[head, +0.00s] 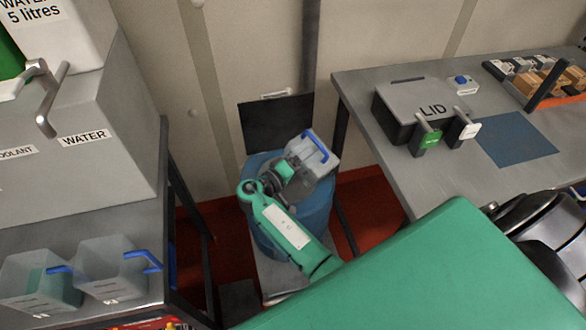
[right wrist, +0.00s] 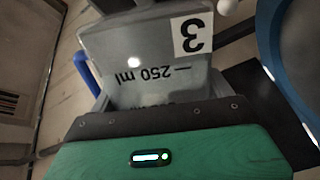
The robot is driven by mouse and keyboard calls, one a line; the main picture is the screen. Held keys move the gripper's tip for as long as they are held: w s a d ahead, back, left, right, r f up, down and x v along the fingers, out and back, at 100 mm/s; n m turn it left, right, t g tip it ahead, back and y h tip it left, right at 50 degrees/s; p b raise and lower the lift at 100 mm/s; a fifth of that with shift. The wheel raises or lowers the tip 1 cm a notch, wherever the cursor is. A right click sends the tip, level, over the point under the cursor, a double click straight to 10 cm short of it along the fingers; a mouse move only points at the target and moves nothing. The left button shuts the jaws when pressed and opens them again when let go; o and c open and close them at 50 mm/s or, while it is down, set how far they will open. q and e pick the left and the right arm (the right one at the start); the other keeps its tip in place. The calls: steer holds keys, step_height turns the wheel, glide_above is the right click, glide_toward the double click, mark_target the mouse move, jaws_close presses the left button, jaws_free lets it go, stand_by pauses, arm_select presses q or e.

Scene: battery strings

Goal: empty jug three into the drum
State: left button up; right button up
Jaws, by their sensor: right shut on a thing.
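Jug three (head: 322,165) is a clear, grey-looking jug with a blue handle. It is over the blue drum (head: 318,218) on the floor between the benches, and it looks tilted. My right gripper (head: 291,172) is shut on it. In the right wrist view jug three (right wrist: 150,60) shows its "3" label and 250 ml mark upside down, beyond the right gripper (right wrist: 160,108). The drum's blue rim (right wrist: 278,60) shows at right there. I cannot tell whether liquid is in the jug. My left gripper is not in view.
Two more clear jugs with blue handles, one at far left (head: 30,282) and one beside it (head: 112,262), stand on the left bench under a grey tank (head: 80,165) with a tap. The right bench (head: 372,85) holds a lidded box (head: 410,98) and a blue mat (head: 515,140).

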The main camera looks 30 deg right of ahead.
mark_target(293, 154)
steer(key=shift+r, duration=0.1)
stand_by(0.3)
steer(key=shift+w+r+n+p, duration=0.25)
steer(key=shift+r+n+p, duration=0.15)
steer(key=shift+n+p, duration=0.4)
steer(key=shift+a+r, duration=0.1)
stand_by(0.7)
steer(key=shift+w+r+p, duration=0.15)
steer(key=shift+r+p, duration=0.05)
steer(key=shift+p, duration=0.25)
steer(key=shift+w+r+n+p, duration=0.15)
steer(key=shift+n+p, duration=0.2)
steer(key=shift+n, duration=0.25)
steer(key=shift+w+r, duration=0.1)
stand_by(0.4)
steer(key=shift+w+a+r+n+p, duration=0.1)
steer(key=shift+w+r+n+p, duration=0.15)
steer(key=shift+n+p, duration=0.35)
steer(key=shift+w, duration=0.1)
stand_by(1.9)
